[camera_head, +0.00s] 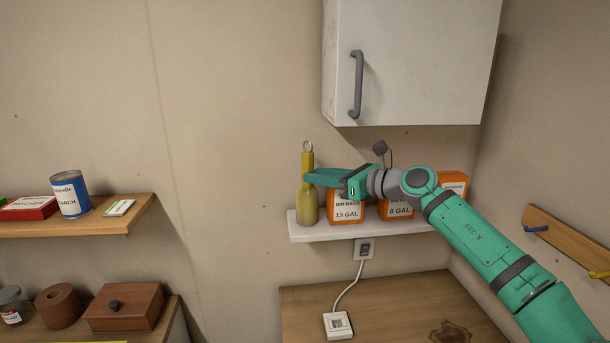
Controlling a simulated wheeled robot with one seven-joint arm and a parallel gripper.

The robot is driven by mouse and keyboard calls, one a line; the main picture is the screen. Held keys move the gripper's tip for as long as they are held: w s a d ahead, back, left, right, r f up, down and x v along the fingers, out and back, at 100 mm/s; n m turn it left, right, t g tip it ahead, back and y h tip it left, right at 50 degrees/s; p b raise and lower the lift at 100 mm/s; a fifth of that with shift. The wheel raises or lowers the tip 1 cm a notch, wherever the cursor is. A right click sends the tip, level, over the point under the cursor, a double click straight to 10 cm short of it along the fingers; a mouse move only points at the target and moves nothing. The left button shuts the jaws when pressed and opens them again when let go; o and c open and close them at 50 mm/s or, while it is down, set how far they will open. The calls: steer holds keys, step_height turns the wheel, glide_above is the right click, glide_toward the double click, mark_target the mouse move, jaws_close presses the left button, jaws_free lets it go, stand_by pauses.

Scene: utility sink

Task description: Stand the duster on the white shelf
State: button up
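The duster (308,206) is yellow, with a wide lower part, a narrow handle and a grey ring on top. It is upright at the left end of the white shelf (340,232), its lower end at the shelf's surface near the front edge. My teal gripper (309,178) reaches in from the right, level, with its fingertips at the duster's handle and overlapping it. The far finger is hidden, so I cannot tell whether the fingers are closed on the handle or apart around it.
Orange bin-bag boxes, 13 gal (346,213) and 8 gal (396,212), stand on the shelf right of the duster, with another orange box (454,182) beyond. A white cabinet (415,60) hangs above. A wooden counter (400,305) lies below. Wooden shelves (100,222) are at left.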

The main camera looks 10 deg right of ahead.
steer(key=shift+v, duration=2.05)
